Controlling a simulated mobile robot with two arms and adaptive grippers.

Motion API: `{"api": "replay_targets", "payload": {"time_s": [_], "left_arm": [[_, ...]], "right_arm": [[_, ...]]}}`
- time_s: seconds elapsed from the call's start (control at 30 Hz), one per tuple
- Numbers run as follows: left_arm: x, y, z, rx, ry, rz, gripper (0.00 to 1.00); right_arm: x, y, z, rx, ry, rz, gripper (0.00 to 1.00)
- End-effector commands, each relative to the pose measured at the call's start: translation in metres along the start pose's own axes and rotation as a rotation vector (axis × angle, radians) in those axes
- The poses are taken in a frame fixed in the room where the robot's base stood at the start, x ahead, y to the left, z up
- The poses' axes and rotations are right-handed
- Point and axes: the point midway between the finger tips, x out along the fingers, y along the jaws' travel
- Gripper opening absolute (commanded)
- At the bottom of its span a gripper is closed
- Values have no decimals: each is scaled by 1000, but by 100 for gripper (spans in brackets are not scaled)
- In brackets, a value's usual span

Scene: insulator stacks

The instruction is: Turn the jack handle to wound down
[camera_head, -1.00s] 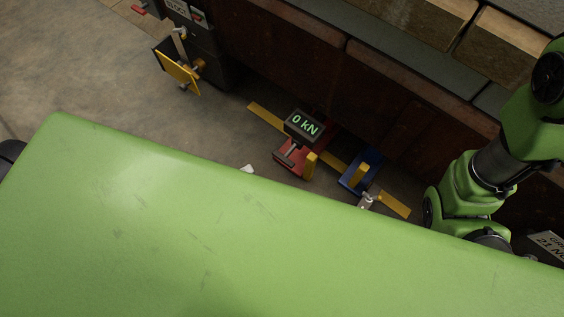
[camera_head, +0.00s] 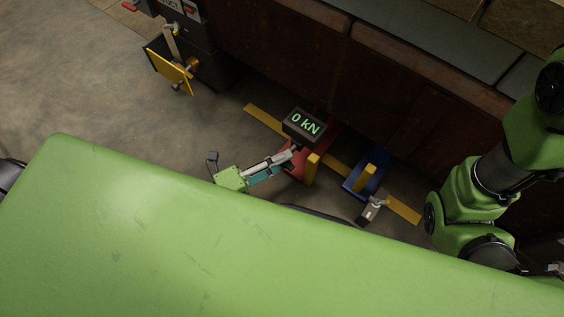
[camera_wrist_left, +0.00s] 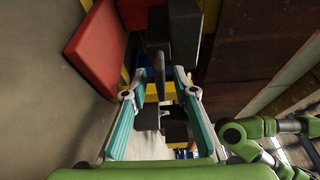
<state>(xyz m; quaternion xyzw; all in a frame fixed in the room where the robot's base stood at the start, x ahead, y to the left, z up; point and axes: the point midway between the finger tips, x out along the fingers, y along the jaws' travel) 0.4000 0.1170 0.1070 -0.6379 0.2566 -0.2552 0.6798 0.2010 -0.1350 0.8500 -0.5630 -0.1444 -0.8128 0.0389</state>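The red jack (camera_head: 297,170) stands on the floor under a dark display (camera_head: 304,125) reading 0 kN, with a yellow post (camera_head: 312,167) on its right. My left gripper (camera_head: 287,158) reaches to its left side and covers the handle area in the head view. In the left wrist view my left gripper (camera_wrist_left: 159,78) is open, its two teal-padded fingers apart on either side of a dark upright slab, seemingly the jack handle (camera_wrist_left: 160,75). Contact is not clear. My right arm is at the right; only a small part near its gripper shows at the edge.
A blue jack (camera_head: 358,184) with a yellow post and a grey handle (camera_head: 372,208) stands to the right. A yellow strip (camera_head: 404,211) runs beneath. A dark wall rises behind. A dark cabinet with a yellow panel (camera_head: 168,72) is at upper left. Floor between is clear.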

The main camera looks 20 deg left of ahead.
Motion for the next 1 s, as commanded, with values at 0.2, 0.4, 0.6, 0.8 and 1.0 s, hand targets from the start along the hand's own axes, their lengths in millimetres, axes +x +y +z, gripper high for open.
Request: {"api": "replay_targets", "payload": {"time_s": [0.2, 0.4, 0.6, 0.8, 1.0], "left_arm": [[4, 0, 0, 0, 0, 0, 26], [4, 0, 0, 0, 0, 0, 6], [4, 0, 0, -1, 0, 0, 0], [4, -2, 0, -59, -2, -25, 0], [3, 0, 0, -70, 0, -28, 0]], "right_arm": [[-2, 0, -1, 0, 0, 0, 33], [-1, 0, -1, 0, 1, 0, 33], [-1, 0, -1, 0, 0, 0, 33], [6, 1, 2, 0, 0, 0, 33], [5, 1, 2, 0, 0, 0, 33]]}}
